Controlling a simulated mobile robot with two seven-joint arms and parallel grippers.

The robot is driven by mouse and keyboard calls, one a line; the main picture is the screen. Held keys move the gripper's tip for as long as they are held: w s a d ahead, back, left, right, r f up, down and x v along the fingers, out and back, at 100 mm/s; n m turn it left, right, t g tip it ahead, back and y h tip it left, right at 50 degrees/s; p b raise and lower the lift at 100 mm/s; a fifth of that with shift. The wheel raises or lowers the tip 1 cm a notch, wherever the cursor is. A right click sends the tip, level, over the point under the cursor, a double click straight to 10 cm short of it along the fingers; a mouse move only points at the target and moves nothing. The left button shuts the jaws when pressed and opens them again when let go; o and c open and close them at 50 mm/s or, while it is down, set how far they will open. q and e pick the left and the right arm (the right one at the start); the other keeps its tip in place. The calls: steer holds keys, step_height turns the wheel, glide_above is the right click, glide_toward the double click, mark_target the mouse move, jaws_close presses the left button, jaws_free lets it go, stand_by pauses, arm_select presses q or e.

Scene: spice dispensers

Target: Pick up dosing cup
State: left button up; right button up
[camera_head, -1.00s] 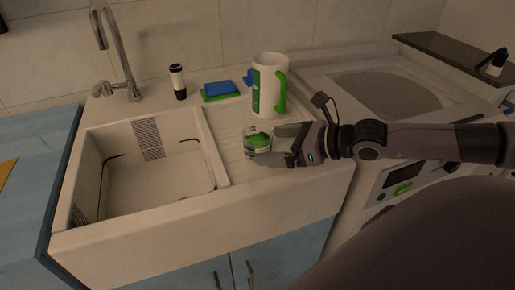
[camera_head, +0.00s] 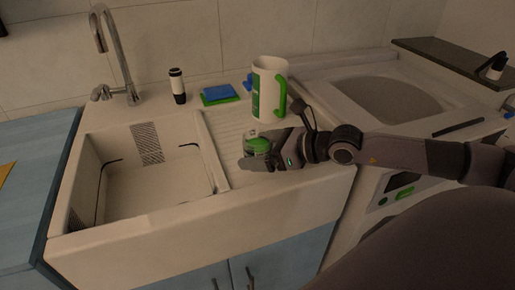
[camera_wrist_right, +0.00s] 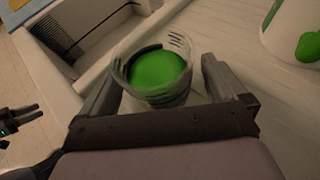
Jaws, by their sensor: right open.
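The dosing cup (camera_head: 257,146) is a small clear cup with green inside, on the ribbed drainboard to the right of the sink basin. In the right wrist view the cup (camera_wrist_right: 156,72) stands between the two fingers, with its rim and green content showing. My right gripper (camera_head: 253,151) is open around the cup, one finger on either side. In the right wrist view a gap shows at the right finger; whether the left finger touches the cup is unclear. What looks like my left gripper (camera_wrist_right: 20,120) shows small at the left edge of the right wrist view.
A white jug with a green handle (camera_head: 268,92) stands behind the cup. A blue and green sponge (camera_head: 219,94) and a black and white bottle (camera_head: 178,86) are at the back. The sink basin (camera_head: 155,186) is empty. The drainboard's front is clear.

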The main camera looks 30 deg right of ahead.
steer(key=shift+w+a+f, duration=0.15)
steer(key=shift+w+a, duration=0.1)
steer(key=c, duration=1.2)
steer(key=shift+r, duration=0.3)
